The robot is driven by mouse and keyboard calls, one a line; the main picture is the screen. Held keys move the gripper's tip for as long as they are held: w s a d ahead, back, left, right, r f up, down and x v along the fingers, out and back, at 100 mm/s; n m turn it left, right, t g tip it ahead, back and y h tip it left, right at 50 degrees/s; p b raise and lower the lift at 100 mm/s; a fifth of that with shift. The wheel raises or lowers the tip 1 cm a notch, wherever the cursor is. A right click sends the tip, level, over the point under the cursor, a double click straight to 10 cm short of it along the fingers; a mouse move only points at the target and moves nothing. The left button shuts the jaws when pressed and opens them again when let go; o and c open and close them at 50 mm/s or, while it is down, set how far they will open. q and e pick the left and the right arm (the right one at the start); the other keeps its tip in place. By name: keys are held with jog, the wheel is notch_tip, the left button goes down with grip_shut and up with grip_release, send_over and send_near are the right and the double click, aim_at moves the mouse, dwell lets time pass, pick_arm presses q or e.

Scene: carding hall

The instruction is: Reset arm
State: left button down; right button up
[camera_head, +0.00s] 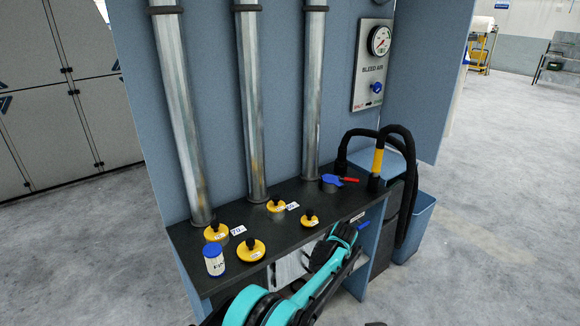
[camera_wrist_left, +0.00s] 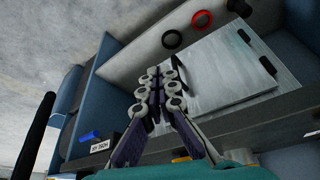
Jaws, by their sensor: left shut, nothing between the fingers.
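My left gripper (camera_head: 322,256) is in front of the workbench, just below its top edge, with my teal arm coming in from the bottom. The left wrist view shows its two segmented fingers (camera_wrist_left: 157,88) drawn together, with nothing held between them. Behind the fingers is a pale sheet or board (camera_wrist_left: 218,76) under the bench; I cannot tell whether they touch it. My right gripper does not show.
Metal pipes (camera_head: 253,110) rise behind. A black hose (camera_head: 411,190) and blue bin (camera_head: 420,225) are right. Open floor lies beyond.

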pick_arm(q)
jog(key=s+a+r+t, duration=0.1)
jog(key=s+a+r, duration=0.5)
jog(key=a+r, duration=0.5)
jog(key=s+a+r, duration=0.7)
jog(key=a+r, duration=0.2)
jog(key=a, duration=0.3)
jog(key=s+a+f, duration=0.1)
jog(key=s+a, duration=0.3)
jog(key=s, duration=0.3)
jog(key=s+a+f+m+t, duration=0.1)
jog(key=s+a, duration=0.3)
jog(key=s, duration=0.3)
jog(key=s+a+f, duration=0.1)
jog(key=s+a, duration=0.3)
jog(key=s, duration=0.3)
jog(key=shift+s+a+f+m+t+h, duration=0.3)
jog(key=shift+s+a+f+t, duration=0.05)
jog(key=shift+a+t, duration=0.05)
